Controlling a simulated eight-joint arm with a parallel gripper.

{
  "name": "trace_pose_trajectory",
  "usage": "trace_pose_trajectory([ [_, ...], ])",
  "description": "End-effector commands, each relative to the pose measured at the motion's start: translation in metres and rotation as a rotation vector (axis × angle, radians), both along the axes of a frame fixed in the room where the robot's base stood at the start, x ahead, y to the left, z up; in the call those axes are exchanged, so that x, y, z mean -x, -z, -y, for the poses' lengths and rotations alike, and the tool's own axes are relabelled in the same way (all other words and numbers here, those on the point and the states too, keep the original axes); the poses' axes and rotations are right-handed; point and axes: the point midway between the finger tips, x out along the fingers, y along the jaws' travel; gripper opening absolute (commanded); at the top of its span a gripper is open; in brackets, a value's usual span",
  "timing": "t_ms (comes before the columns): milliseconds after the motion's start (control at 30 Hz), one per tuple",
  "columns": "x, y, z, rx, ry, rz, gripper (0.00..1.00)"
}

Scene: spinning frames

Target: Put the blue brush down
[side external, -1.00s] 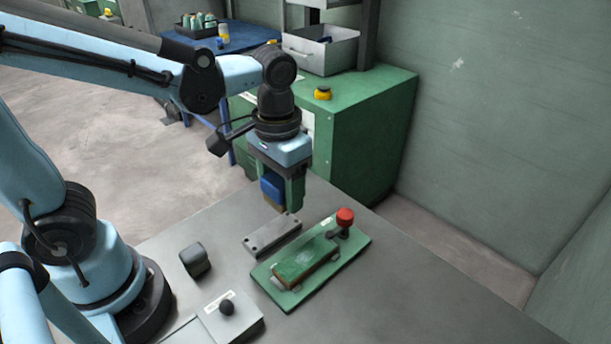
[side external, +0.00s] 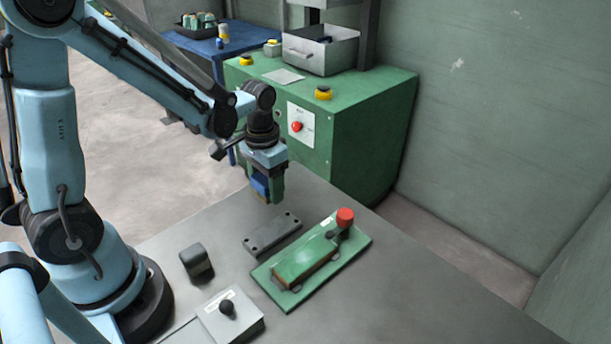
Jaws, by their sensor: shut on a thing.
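The blue brush (side external: 260,187) is in my gripper (side external: 267,190), partly hidden by the jaws. My gripper points down and is shut on the brush near the far left edge of the grey table (side external: 400,290).
A grey block with holes (side external: 272,234) lies just in front of the gripper. A green fixture with a red knob (side external: 345,217) is to its right. A dark block (side external: 196,261) and a control box (side external: 228,316) stand nearer. A green cabinet (side external: 360,140) stands behind; the table's right side is clear.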

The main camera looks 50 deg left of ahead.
Motion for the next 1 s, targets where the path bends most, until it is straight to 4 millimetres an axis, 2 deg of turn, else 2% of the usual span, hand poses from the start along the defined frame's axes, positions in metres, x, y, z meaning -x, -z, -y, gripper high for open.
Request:
trace_pose_trajectory([
  [200, 0.000, 0.020, 0.000, 0.000, 0.000, 0.000, 0.28],
  [633, 0.000, 0.024, 0.000, 0.000, 0.000, 0.000, 0.28],
  [667, 0.000, 0.024, 0.000, 0.000, 0.000, 0.000, 0.65],
  [700, 0.000, 0.024, 0.000, 0.000, 0.000, 0.000, 0.72],
  [800, 0.000, 0.024, 0.000, 0.000, 0.000, 0.000, 0.86],
  [1000, 0.000, 0.024, 0.000, 0.000, 0.000, 0.000, 0.86],
])
